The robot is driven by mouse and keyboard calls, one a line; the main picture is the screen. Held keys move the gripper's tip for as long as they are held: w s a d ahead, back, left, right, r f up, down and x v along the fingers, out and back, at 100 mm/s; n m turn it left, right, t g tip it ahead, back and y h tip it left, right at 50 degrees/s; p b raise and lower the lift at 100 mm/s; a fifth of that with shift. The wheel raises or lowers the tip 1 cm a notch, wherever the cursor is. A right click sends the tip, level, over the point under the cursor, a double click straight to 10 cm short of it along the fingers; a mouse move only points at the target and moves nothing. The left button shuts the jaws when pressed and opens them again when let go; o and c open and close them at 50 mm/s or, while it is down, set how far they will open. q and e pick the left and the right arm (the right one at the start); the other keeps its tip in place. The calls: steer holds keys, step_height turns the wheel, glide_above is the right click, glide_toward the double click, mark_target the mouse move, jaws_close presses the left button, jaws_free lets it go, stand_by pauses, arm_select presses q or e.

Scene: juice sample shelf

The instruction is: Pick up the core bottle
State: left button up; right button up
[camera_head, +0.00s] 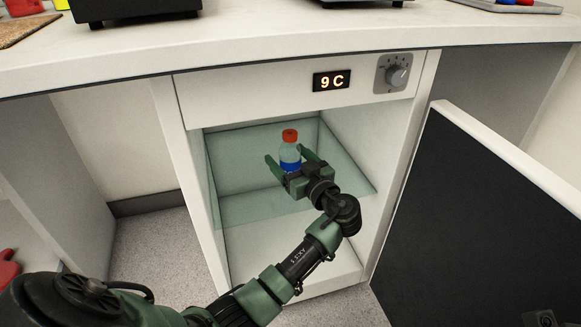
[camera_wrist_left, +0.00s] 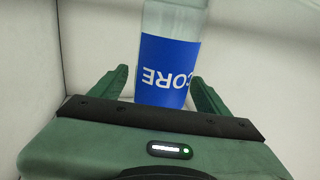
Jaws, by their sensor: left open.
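The core bottle (camera_head: 290,152) is clear with a red cap and a blue label, and stands upright on the glass shelf (camera_head: 240,205) inside the open cabinet. In the left wrist view the bottle (camera_wrist_left: 168,68) shows the white word CORE upside down on its blue label. My left gripper (camera_head: 291,160) is open, with one finger on each side of the bottle. In the left wrist view the fingers (camera_wrist_left: 160,88) have the bottle between them, with a visible gap at least on the left. The bottle's base is hidden by the gripper. My right gripper is not in view.
The cabinet has a 9 C display (camera_head: 332,81) and a knob (camera_head: 397,73) above its opening. Its dark door (camera_head: 470,220) stands open at the right. The cabinet walls enclose my left gripper. A white counter (camera_head: 250,45) runs above.

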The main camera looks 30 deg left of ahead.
arm_select(q)
steer(key=shift+x, duration=0.95)
jaws_close()
